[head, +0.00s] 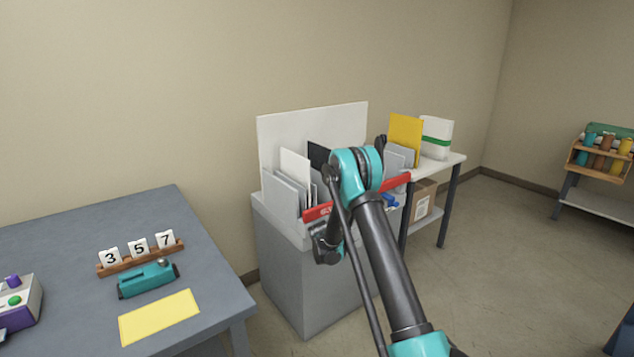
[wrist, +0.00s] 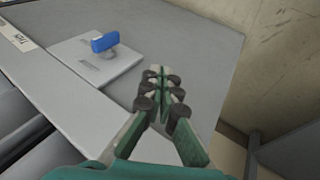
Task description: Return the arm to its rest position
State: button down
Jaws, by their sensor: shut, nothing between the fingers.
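My arm reaches up across the middle of the head view, in front of a grey cabinet. In the head view the arm's bent links cover part of the cabinet, and I cannot make out the fingertips there. In the wrist view my gripper (wrist: 160,78) is shut and empty, its fingertips together over a grey surface. A blue handle (wrist: 105,41) on a light square plate (wrist: 75,62) lies to the left of the fingers and apart from them.
The grey cabinet (head: 277,270) bears upright panels and a red bar (head: 397,182). A white side table (head: 440,163) stands right of it. A desk (head: 60,250) at left holds number blocks (head: 138,247), a teal tool (head: 147,280) and a yellow sheet (head: 160,317). Floor at right is open.

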jog(key=s+d+r+m+g+y, duration=0.15)
jog(key=s+d+r, duration=0.25)
jog(key=s+r, duration=0.6)
jog(key=s+d+r+m+t+h, duration=0.15)
jog(key=s+d+r, duration=0.25)
jog(key=s+r, duration=0.55)
jog(key=s+d+r+m+g+y, duration=0.1)
jog(key=s+m, duration=0.1)
jog(key=s, duration=1.2)
jog(key=s+d+r+m+y, duration=0.1)
jog(key=s+m, duration=0.1)
jog(key=s, duration=1.3)
jog(key=shift+d+m+g+y, duration=0.3)
jog(key=shift+d+m+g, duration=0.1)
